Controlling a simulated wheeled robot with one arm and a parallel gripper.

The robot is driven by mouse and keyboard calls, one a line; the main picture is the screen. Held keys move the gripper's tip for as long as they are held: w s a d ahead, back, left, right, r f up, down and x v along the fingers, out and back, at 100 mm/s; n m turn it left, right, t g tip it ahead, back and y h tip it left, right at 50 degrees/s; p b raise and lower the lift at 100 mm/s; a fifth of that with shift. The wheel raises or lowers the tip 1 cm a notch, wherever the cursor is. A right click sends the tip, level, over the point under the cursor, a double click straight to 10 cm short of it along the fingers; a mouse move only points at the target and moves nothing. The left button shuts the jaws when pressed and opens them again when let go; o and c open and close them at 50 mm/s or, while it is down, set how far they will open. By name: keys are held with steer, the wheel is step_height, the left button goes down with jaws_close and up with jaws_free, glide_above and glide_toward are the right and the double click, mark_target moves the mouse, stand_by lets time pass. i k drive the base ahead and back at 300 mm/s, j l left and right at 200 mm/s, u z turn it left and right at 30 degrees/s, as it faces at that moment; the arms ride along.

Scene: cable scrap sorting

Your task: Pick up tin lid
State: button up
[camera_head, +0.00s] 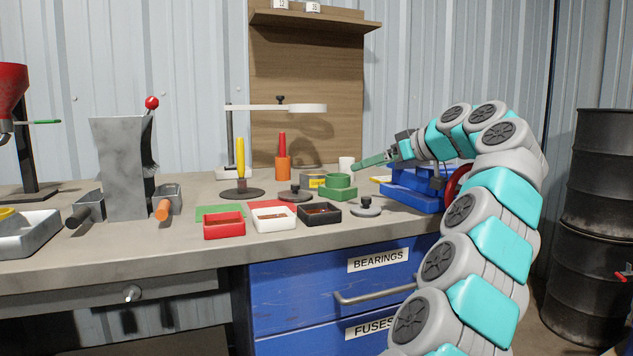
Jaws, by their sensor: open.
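Two flat grey round pieces with knobs lie on the workbench (215,258); both look like lids. One lid (366,209) is at the right, beside the black tray, and the other lid (295,196) is further back to the left. I cannot tell which is the tin lid. A tin (313,180) with a yellow label stands behind them. My gripper (366,162) is open, above the back right of the bench, near a white cup. It is behind and above the right lid, apart from both lids. Its fingertips are small here, and no held object shows.
Red (224,232), white (273,226) and black (320,221) trays line the front. A green round piece (338,194) stands between the tin and my gripper. A lamp (231,150) stands at the back.

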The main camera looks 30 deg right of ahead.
mark_target(295, 195)
steer(key=k+j, duration=0.15)
steer(key=j, duration=0.15)
steer(key=k+j, duration=0.1)
steer(key=j, duration=0.25)
steer(key=k+j, duration=0.15)
steer(key=j, duration=0.15)
steer(key=k+j, duration=0.1)
steer(key=j, duration=0.25)
